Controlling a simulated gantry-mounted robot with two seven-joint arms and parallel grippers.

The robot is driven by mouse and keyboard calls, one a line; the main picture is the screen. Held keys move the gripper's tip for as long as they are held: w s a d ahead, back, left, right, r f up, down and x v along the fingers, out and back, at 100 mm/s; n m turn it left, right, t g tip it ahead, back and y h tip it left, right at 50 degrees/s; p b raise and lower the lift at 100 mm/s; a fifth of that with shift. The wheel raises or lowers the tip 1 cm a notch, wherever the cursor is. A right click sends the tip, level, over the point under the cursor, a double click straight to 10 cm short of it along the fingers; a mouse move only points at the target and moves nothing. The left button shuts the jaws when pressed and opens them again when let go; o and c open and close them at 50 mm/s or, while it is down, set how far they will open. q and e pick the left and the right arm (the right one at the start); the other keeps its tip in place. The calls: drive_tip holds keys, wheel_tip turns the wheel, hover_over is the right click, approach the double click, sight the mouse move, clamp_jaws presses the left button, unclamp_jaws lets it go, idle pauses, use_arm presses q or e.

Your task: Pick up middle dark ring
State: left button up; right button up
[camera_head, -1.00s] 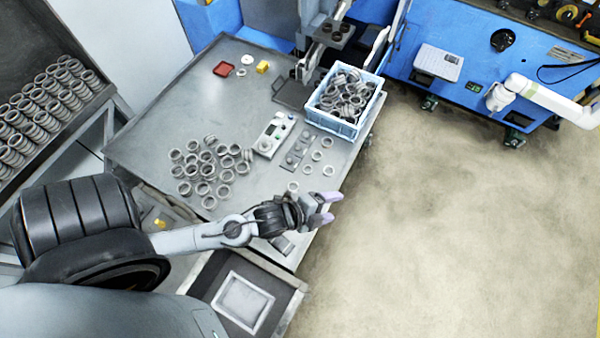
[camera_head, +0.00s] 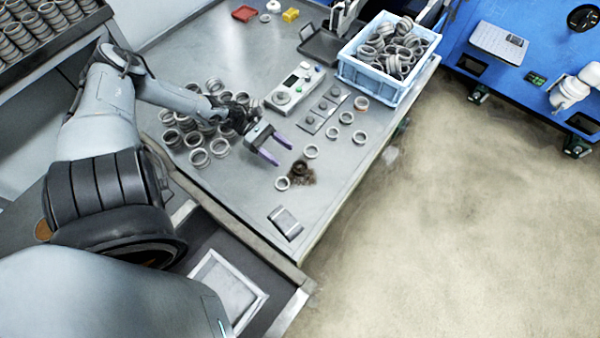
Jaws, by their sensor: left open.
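A dark brown ring (camera_head: 299,168) lies on the grey metal table (camera_head: 240,60), with a patch of dark crumbs (camera_head: 305,179) around it. It sits between a light ring (camera_head: 311,151) above it and another light ring (camera_head: 282,184) below left. My left gripper (camera_head: 283,155) has two purple fingers, spread apart and pointing toward the lower right. Its fingertips are just up and left of the dark ring, with nothing between them. I cannot tell its height above the table. My right gripper is not in view.
Several grey rings (camera_head: 199,157) are piled left of my gripper. A control box (camera_head: 294,89) and small plates (camera_head: 321,109) lie above it, and a blue crate (camera_head: 367,73) of rings stands at upper right. A grey block (camera_head: 285,223) lies near the front edge.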

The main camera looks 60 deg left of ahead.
sight(305, 172)
use_arm(q)
drive_tip(key=shift+m+g+y, duration=0.3)
drive_tip(key=shift+m+g, duration=0.1)
drive_tip(key=shift+m, duration=0.3)
drive_tip(key=a+b, duration=0.1)
drive_tip(key=a+f+b, duration=0.1)
drive_tip(key=a, duration=0.1)
drive_tip(key=a+f, duration=0.1)
drive_tip(key=shift+a+b, duration=0.4)
drive_tip(key=shift+w+f, duration=0.1)
drive_tip(key=b+x, duration=0.2)
drive_tip(key=x, duration=0.2)
drive_tip(key=shift+w+d+f, duration=0.1)
drive_tip(key=shift+w+d, duration=0.05)
drive_tip(key=shift+d, duration=0.2)
drive_tip(key=shift+b+x, duration=0.9)
drive_tip(key=shift+x, duration=1.8)
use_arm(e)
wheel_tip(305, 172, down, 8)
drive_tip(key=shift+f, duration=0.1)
use_arm(q)
drive_tip(key=c, duration=0.9)
